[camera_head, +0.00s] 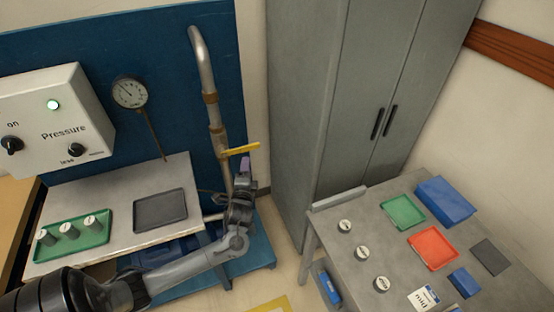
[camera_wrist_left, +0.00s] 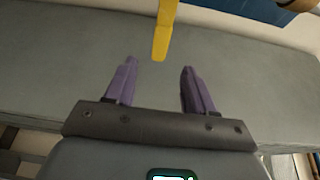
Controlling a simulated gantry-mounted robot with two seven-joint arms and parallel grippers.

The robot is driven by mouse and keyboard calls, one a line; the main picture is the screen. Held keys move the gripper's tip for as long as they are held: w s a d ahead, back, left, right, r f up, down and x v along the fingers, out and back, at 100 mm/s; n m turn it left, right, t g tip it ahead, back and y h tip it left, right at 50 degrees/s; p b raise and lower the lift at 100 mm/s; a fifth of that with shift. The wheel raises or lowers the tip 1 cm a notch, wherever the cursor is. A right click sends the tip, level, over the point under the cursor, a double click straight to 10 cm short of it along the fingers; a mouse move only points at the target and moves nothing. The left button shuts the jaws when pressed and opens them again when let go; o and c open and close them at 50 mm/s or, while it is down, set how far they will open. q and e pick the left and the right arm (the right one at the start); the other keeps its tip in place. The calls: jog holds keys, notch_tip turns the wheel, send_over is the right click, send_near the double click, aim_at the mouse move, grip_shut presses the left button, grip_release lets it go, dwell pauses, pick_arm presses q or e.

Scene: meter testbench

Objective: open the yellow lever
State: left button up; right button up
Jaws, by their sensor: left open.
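The yellow lever (camera_head: 241,150) sits on the vertical metal pipe (camera_head: 216,135) in front of the blue panel. It points out to the right, nearly level. In the left wrist view the end of the yellow lever (camera_wrist_left: 163,35) hangs in from the top, ahead of and between the fingertips. My left gripper (camera_head: 246,163) is just below the lever in the head view. Its purple fingers (camera_wrist_left: 157,75) are open and empty, apart from the lever as far as I can tell. My right gripper is not in view.
A white pressure box (camera_head: 50,118) and a round gauge (camera_head: 129,92) are at the left. A bench with a green tray (camera_head: 92,243) and a dark tray (camera_head: 160,210) stands below. A grey cabinet (camera_head: 345,90) and a table (camera_head: 375,215) with trays stand right.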

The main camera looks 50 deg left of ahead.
aim_at(250, 148)
pick_arm(q)
jog(key=b+x, duration=0.3)
jog(key=x, duration=0.8)
jog(key=shift+w+a, duration=0.15)
jog(key=shift+w, duration=0.15)
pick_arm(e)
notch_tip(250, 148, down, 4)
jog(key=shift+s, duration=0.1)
pick_arm(q)
grip_shut()
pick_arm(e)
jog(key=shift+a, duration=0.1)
